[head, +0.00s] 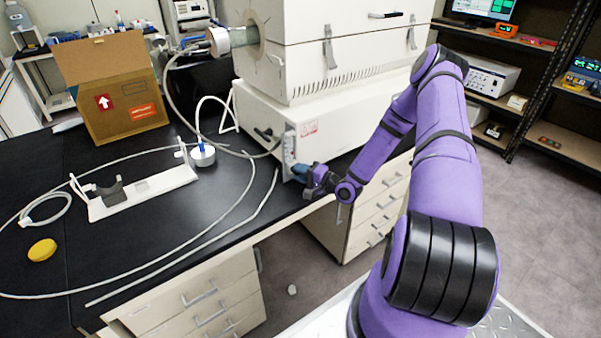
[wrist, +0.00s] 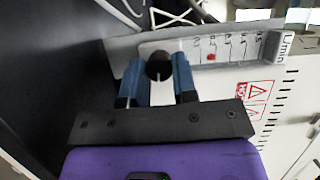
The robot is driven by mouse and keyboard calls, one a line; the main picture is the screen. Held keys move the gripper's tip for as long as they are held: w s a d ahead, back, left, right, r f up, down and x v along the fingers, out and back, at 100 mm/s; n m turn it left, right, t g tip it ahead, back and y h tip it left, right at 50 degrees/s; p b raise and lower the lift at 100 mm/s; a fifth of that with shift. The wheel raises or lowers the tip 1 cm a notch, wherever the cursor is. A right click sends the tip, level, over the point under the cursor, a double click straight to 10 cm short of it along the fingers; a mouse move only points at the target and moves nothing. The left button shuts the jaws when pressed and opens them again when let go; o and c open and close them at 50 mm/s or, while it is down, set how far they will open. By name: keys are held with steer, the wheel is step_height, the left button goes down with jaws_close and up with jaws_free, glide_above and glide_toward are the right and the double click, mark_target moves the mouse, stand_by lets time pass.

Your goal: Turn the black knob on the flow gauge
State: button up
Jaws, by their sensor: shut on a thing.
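The flow gauge (wrist: 228,48) is a pale upright plate on the front of the white machine, lying sideways in the wrist view with a scale and a small red float. It also shows in the head view (head: 288,150). The black knob (wrist: 158,66) is round and sits at the gauge's lower end. My gripper (wrist: 158,78) has its two blue fingers on either side of the knob, shut on it. In the head view my gripper (head: 300,172) is at the machine's lower front corner, and it hides the knob there.
The white machine (head: 340,125) stands on the black bench (head: 150,225). Loose tubes (head: 215,225), a yellow disc (head: 42,250), a white stand (head: 150,187) and an open cardboard box (head: 115,85) are on the bench to the left. Drawers (head: 375,215) are below my gripper.

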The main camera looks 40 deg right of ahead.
steer(key=shift+s+f+m+t, duration=0.15)
steer(key=shift+m+t, duration=0.15)
steer(key=shift+m, duration=0.4)
steer(key=o, duration=0.9)
steer(key=shift+o, duration=0.2)
steer(key=v, duration=1)
steer(key=shift+s+d, duration=0.2)
steer(key=shift+s, duration=0.05)
steer(key=shift+f, duration=0.1)
steer(key=shift+w, duration=0.1)
